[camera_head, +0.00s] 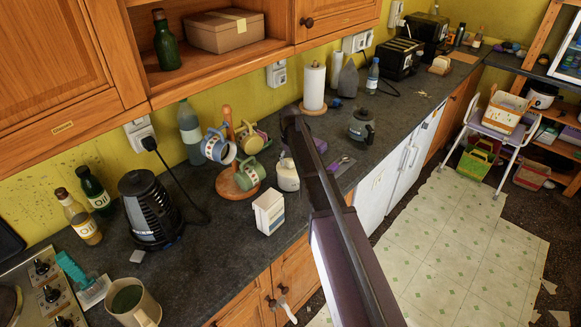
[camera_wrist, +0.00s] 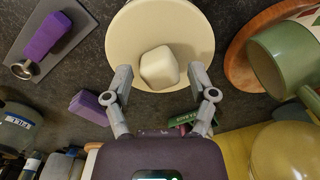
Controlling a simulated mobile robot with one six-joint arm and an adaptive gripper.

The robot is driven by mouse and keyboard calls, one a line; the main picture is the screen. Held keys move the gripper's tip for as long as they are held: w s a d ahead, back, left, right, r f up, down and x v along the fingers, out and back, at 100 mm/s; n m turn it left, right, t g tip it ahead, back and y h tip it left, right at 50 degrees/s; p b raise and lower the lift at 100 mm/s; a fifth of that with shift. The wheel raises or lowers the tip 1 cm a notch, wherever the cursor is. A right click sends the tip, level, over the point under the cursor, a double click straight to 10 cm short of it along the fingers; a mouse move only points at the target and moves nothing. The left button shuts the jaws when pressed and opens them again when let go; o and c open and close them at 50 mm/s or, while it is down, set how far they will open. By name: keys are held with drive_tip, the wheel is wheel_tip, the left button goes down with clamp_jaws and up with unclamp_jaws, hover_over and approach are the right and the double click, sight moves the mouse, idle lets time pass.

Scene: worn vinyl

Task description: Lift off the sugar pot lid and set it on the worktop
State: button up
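The sugar pot (camera_head: 288,177) is a small cream pot on the dark worktop (camera_head: 225,255), just right of the mug tree's base and partly beside my arm. In the wrist view its round cream lid (camera_wrist: 190,28) is seen from above, with a rounded square knob (camera_wrist: 159,68) in its middle. The pot's body is hidden under the lid there. My gripper (camera_wrist: 160,75) is open, with one fingertip on each side of the knob and a gap to it on both sides. I cannot tell its height over the lid. The gripper's fingers do not show clearly in the head view.
A wooden mug tree (camera_head: 232,187) with several mugs stands close left of the pot; its green mug (camera_wrist: 285,55) is near in the wrist view. A white carton (camera_head: 269,212) stands in front. Purple items (camera_wrist: 88,107) lie nearby. Bare worktop lies left of the carton.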

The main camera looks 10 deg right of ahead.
sight(291, 160)
clamp_jaws()
drive_tip(key=shift+r, duration=0.2)
drive_tip(key=shift+r+p, duration=3.3)
drive_tip(key=shift+p, duration=0.2)
